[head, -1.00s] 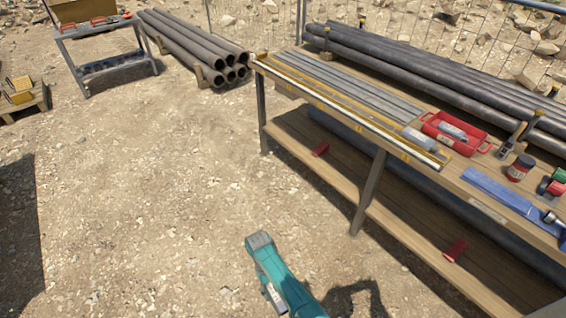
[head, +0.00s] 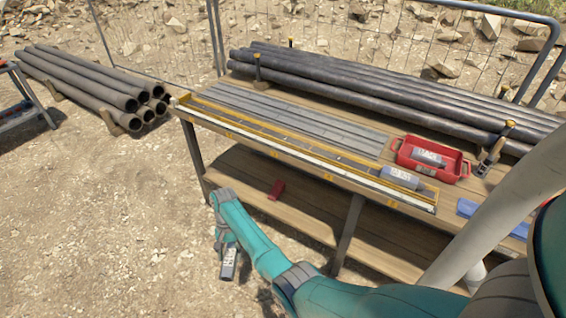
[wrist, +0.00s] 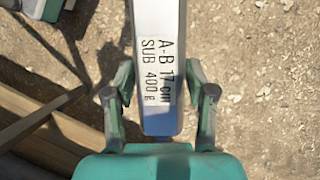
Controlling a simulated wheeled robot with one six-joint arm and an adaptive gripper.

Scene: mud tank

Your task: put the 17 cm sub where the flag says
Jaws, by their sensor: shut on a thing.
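The 17 cm sub is a grey bar with the printed text "A-B 17 cm SUB 400 g" in the wrist view (wrist: 159,60). My gripper (wrist: 160,85) is shut on it, with one finger on each side. In the head view the sub (head: 229,265) hangs below my gripper (head: 224,243), in front of the bench's left part and clear of it. I cannot make out a flag in these frames.
The bench has a long yellow-edged rack (head: 300,147), grey rods (head: 290,118), a loose grey cylinder (head: 399,179) and a red tray (head: 460,172) holding a labelled grey piece. Dark pipes (head: 370,85) lie behind. A red object (head: 276,189) lies on the lower shelf.

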